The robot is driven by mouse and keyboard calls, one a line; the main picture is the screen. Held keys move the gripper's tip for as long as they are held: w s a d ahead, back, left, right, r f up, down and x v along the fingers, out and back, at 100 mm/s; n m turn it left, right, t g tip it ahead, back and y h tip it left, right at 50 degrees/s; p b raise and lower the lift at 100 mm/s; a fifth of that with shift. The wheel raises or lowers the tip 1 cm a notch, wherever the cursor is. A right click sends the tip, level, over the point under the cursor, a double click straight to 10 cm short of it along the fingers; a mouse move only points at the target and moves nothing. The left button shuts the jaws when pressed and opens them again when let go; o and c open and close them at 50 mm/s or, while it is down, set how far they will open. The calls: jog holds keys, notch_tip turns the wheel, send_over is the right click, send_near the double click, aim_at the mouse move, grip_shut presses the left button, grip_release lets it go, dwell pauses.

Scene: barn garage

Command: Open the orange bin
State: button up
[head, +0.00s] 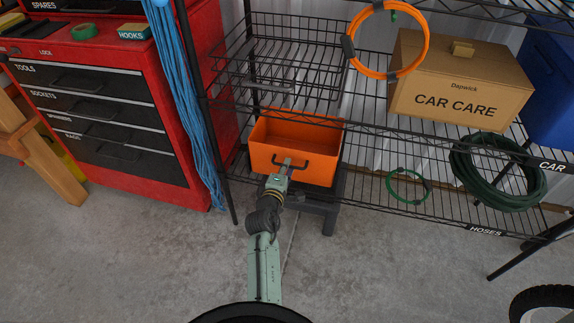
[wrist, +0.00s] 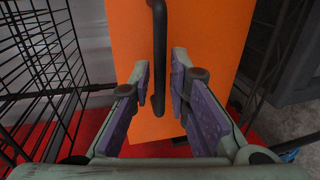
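The orange bin (head: 322,171) sits low on a dark stand beside the wire rack, its open top showing an empty-looking inside. A dark bar handle (head: 299,164) is on its front face. My gripper (head: 286,165) is at this front, at the handle. In the wrist view the orange front (wrist: 215,30) fills the middle, and the handle (wrist: 159,35) runs upright in the picture. My gripper's two fingers (wrist: 162,75) are apart, one on each side of the handle's lower part, with gaps visible. I cannot tell how deep the handle sits between them.
A red tool cabinet (head: 105,117) with a blue rope (head: 187,90) stands to the left. The rack holds a cardboard box (head: 455,80), an orange hose coil (head: 424,50) and green hoses (head: 540,185). The concrete floor (head: 150,255) in front is mostly clear.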

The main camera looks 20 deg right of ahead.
jog(key=shift+w+d+f, duration=0.1)
jog(key=shift+w+d, duration=0.25)
jog(key=shift+w, duration=0.25)
jog(key=shift+c, duration=0.3)
grip_shut()
